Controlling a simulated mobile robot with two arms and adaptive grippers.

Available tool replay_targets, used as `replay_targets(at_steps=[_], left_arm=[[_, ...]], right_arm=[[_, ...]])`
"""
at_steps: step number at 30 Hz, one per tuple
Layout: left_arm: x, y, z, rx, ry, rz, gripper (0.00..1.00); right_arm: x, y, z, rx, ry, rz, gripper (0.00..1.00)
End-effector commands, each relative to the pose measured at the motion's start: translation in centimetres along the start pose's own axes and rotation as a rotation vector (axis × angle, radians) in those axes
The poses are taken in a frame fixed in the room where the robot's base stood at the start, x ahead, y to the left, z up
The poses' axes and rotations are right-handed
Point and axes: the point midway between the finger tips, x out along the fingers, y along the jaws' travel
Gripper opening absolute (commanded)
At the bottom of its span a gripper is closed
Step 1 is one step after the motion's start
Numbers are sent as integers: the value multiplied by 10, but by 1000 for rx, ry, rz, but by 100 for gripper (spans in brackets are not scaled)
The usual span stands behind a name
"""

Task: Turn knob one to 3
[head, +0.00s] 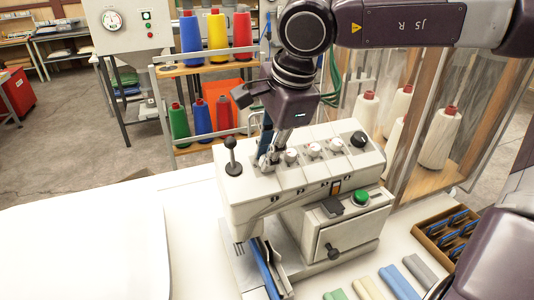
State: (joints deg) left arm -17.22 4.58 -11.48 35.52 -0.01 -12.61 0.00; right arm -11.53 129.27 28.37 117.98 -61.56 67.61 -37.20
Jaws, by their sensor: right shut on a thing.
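The sewing-machine-like unit (245,205) stands on the white table, with a row of small knobs along its sloped top. Three white knobs show: one beside the fingers (291,156), a middle one (314,150) and one further right (337,145). My right gripper (270,155) comes down from above and is shut at the left end of this row, on what looks like knob one. The fingers mostly hide that knob, so its pointer and setting cannot be read. My left gripper is not in view.
A black-knobbed lever (231,156) stands just left of my fingers. A black knob (358,139) ends the row. A green button (361,197) is on the lower box. A wooden tray (433,228) lies right; the white table (190,230) is clear left of the machine.

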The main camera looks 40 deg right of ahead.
Motion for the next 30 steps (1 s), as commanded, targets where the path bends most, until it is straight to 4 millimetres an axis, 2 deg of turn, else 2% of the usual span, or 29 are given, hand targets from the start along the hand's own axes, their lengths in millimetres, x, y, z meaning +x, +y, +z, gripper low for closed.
replay_targets(at_steps=[17, 18, 21, 22, 30], left_arm=[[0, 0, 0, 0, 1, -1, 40], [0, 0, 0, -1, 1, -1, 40], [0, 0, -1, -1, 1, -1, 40], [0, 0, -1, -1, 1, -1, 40], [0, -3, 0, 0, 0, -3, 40]], right_arm=[[-1, -2, 0, -29, 1, -3, 0], [-1, -2, 0, -28, 1, -3, 21], [-1, -2, 0, -28, 1, -2, 32], [-1, -1, 0, -28, 1, -1, 34], [-1, -1, 0, -28, 1, 1, 34]])
